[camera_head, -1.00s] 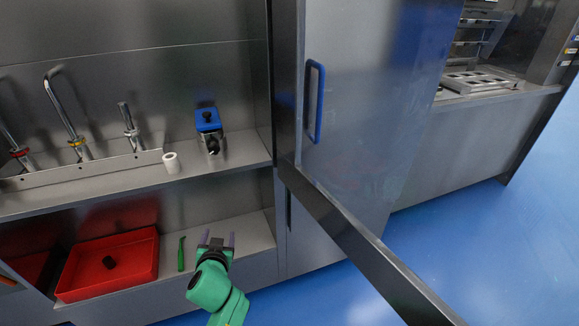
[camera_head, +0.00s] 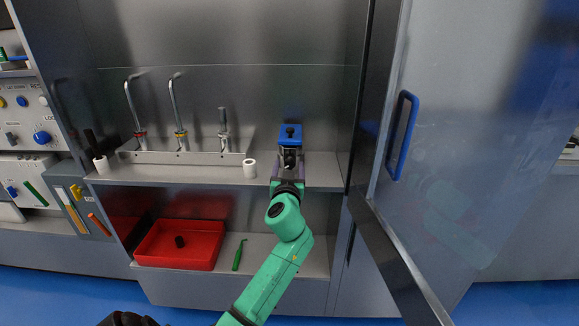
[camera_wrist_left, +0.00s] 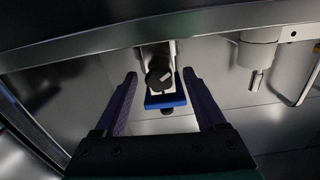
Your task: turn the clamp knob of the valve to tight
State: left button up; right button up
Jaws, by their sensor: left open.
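The valve (camera_head: 290,145) stands on the upper shelf of the open cabinet, a metal body with a blue top block (camera_head: 291,131) and a black knob on it. In the left wrist view a dark round knob (camera_wrist_left: 158,79) with a white mark faces me, with the blue block (camera_wrist_left: 166,101) below it in the picture. My left gripper (camera_head: 289,166) is open in front of the valve. In the left wrist view its fingers (camera_wrist_left: 159,76) stand apart on both sides of the knob; I cannot tell whether they touch it.
A white cylinder (camera_head: 249,169) stands left of the valve, near a rail with several taps (camera_head: 180,156). Below are a red tray (camera_head: 152,250) and a green tool (camera_head: 239,255). The open cabinet door (camera_head: 455,150) with its blue handle (camera_head: 401,136) stands at the right.

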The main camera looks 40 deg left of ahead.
pick_arm(q)
jog(key=shift+w, duration=0.1)
grip_shut()
